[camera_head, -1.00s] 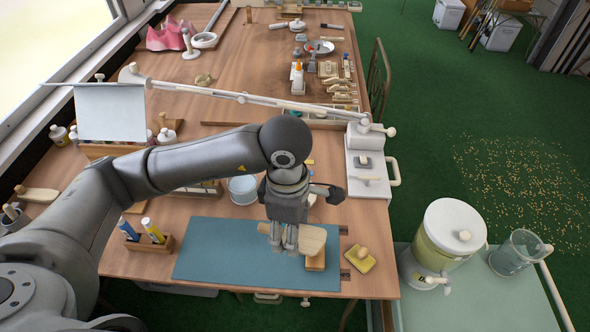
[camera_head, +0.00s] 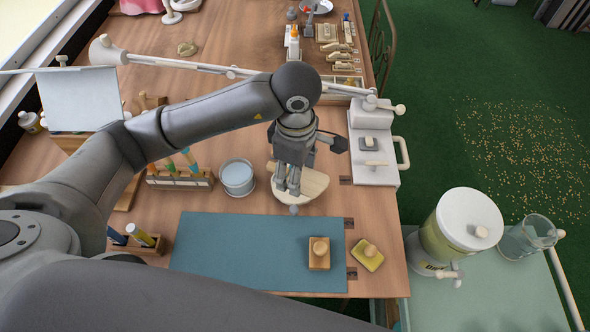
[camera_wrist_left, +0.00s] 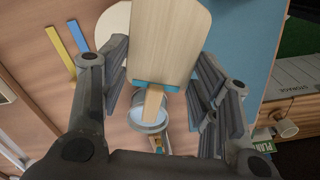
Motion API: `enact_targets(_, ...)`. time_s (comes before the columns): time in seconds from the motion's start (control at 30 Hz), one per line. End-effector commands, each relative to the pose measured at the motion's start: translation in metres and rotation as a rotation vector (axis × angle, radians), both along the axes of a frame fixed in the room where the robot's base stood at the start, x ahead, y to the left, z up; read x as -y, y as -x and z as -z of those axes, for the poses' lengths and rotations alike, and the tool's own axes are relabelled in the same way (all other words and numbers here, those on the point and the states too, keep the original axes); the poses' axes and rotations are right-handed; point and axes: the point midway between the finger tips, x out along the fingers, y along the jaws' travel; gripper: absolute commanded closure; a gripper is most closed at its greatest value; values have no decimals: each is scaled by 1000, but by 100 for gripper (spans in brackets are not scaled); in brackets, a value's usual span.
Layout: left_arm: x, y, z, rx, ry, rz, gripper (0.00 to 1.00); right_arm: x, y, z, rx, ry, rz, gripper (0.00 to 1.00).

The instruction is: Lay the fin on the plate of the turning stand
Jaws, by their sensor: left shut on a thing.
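The fin is a pale wooden board with a rounded end (camera_head: 314,184). My left gripper (camera_head: 287,190) is shut on it, above the wood just beyond the blue mat. In the left wrist view the fin (camera_wrist_left: 166,38) lies between the fingers (camera_wrist_left: 160,72), with a blue band and a narrow tan tongue at its near end. A cream round surface (camera_wrist_left: 113,24) shows partly behind the fin there; it looks like the turning stand's plate, mostly hidden by the fin. I cannot tell whether fin and plate touch. My right gripper is not in view.
The blue mat (camera_head: 235,250) is mostly bare, with a knobbed wooden block (camera_head: 319,261) on its right. A yellow knobbed block (camera_head: 367,257) lies beside it. A water dish (camera_head: 237,177) and a tube rack (camera_head: 180,179) stand left of the gripper. A white device (camera_head: 373,150) stands right.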

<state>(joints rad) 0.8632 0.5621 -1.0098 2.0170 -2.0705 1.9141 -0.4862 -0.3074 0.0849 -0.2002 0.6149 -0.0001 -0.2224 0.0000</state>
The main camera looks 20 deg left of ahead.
Motion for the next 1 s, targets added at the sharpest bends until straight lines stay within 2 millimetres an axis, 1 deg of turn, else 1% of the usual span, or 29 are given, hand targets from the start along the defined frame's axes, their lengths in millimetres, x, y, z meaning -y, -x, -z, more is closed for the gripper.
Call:
enact_targets(0.03, -3, -6, 12, -9, -2, -4, 65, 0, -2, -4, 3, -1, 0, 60)
enact_targets(0.1, -6, -16, 24, -8, -2, -3, 65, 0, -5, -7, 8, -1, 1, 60)
enact_targets(0.23, -11, -29, 41, -4, 0, 0, 65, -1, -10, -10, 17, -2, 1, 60)
enact_targets(0.47, -15, -41, 56, -4, -1, 0, 65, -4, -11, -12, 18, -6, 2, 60)
enact_targets(0.53, -15, -39, 65, -7, 0, 1, 65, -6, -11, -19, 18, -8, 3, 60)
enact_targets(0.63, -15, -39, 78, -6, 0, 1, 65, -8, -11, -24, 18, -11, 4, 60)
enact_targets(0.73, -15, -40, 85, -2, 1, 2, 65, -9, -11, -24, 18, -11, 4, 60)
enact_targets(1.0, -15, -41, 88, -1, 0, 2, 65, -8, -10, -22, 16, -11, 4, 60)
